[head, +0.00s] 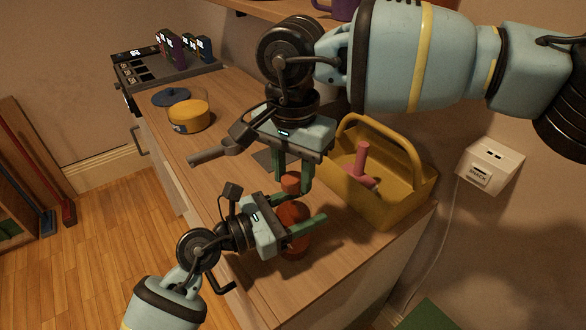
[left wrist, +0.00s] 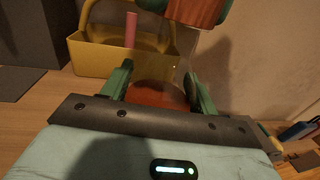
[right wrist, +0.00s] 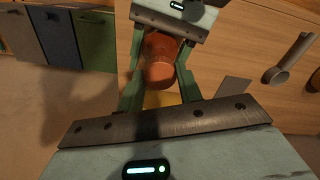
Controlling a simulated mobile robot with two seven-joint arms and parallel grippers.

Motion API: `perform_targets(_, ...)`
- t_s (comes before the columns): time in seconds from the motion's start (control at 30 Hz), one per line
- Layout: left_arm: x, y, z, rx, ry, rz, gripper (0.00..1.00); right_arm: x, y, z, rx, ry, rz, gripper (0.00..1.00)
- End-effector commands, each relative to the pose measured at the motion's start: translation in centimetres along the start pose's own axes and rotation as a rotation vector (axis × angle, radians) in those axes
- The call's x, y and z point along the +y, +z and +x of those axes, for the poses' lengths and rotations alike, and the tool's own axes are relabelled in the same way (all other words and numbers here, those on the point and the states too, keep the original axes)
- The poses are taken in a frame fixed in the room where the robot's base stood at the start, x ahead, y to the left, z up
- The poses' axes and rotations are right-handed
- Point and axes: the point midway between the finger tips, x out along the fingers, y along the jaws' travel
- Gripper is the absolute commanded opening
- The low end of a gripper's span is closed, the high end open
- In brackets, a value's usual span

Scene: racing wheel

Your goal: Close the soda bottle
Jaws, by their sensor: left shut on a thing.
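The orange soda bottle (head: 292,217) stands upright near the counter's front end. My left gripper (head: 306,232) is shut on its body from the side, and the bottle shows between those fingers in the left wrist view (left wrist: 158,95). My right gripper (head: 294,188) points down from above, its green fingers on both sides of the orange cap (head: 291,182). The cap is just above the bottle in the left wrist view (left wrist: 195,12), with a gap below it. In the right wrist view, the cap (right wrist: 160,73) lies between the fingers, lined up with the bottle. The bottle's neck is hard to see.
A yellow caddy (head: 405,207) with a pink-handled item (head: 361,160) stands close to the right of both grippers. A yellow pot (head: 188,115), a blue lid (head: 171,97) and a dark rack (head: 165,72) sit farther back. The counter (head: 205,135) between is largely clear.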

Motion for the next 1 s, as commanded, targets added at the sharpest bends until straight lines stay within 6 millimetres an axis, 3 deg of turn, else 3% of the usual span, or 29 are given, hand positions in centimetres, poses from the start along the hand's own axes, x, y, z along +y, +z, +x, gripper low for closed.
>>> perform_targets(0.03, 0.01, 0.01, 0.00, 0.000, 0.000, 0.000, 0.00, 0.00, 0.00, -0.01, 0.000, 0.000, 0.000, 0.27)
perform_targets(0.2, 0.01, 0.01, 0.00, 0.000, 0.000, 0.000, 0.00, 0.00, 0.00, -0.02, 0.000, 0.000, 0.000, 0.07)
perform_targets(0.37, 0.01, 0.01, 0.00, 0.000, 0.000, 0.000, 0.00, 0.00, 0.01, -0.02, -0.001, 0.000, 0.044, 0.06)
perform_targets(1.0, 0.01, 0.01, 0.00, 0.000, 0.000, 0.000, 0.00, 0.04, 0.00, 0.06, 0.000, 0.001, 1.004, 0.06)
